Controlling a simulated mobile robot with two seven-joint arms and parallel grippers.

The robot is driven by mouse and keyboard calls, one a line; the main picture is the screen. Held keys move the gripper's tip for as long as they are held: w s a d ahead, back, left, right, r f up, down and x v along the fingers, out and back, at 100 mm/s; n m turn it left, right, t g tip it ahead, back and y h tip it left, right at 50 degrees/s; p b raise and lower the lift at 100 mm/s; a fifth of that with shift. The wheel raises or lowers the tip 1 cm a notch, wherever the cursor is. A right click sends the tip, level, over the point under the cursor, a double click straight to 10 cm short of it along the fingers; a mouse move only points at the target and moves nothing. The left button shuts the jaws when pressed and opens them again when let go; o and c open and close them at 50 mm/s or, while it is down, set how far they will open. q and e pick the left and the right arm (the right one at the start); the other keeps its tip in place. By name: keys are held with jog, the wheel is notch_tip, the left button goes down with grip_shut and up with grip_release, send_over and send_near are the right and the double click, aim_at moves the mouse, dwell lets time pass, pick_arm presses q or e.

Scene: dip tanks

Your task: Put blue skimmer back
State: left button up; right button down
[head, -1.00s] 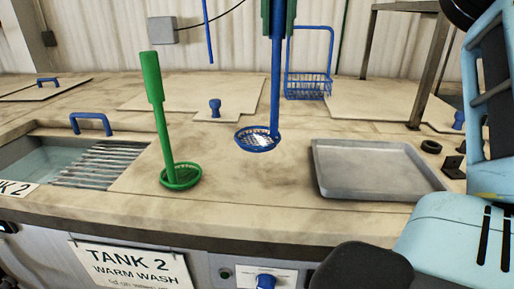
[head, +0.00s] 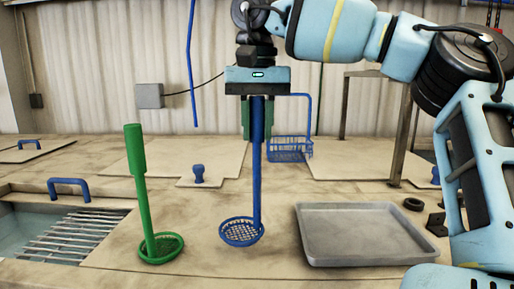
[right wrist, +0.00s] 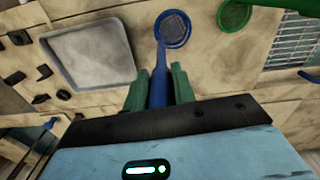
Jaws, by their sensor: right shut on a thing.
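The blue skimmer (head: 242,232) hangs upright with its round mesh bowl down, between the green skimmer and the grey tray. My right gripper (head: 258,130) is above it with green fingers shut on the upper part of its handle. In the right wrist view the blue bowl (right wrist: 173,29) shows beyond the fingers (right wrist: 160,78). The bowl is close over the counter; I cannot tell whether it touches. My left gripper is not in view.
A green skimmer (head: 161,248) stands upright just left of the blue one. A grey tray (head: 365,235) lies to the right. A tank with a slatted rack (head: 65,240) is at the left. A blue wire basket (head: 289,150) is behind. Small black parts lie right of the tray.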

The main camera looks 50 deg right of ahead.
aim_at(257, 143)
jog(key=shift+f, duration=2)
jog(key=c, duration=1.1)
grip_release()
jog(key=shift+f, duration=0.15)
jog(key=shift+c, duration=0.2)
notch_tip(257, 143, up, 12)
jog(key=shift+r+p, duration=0.1)
jog(key=shift+p, duration=0.25)
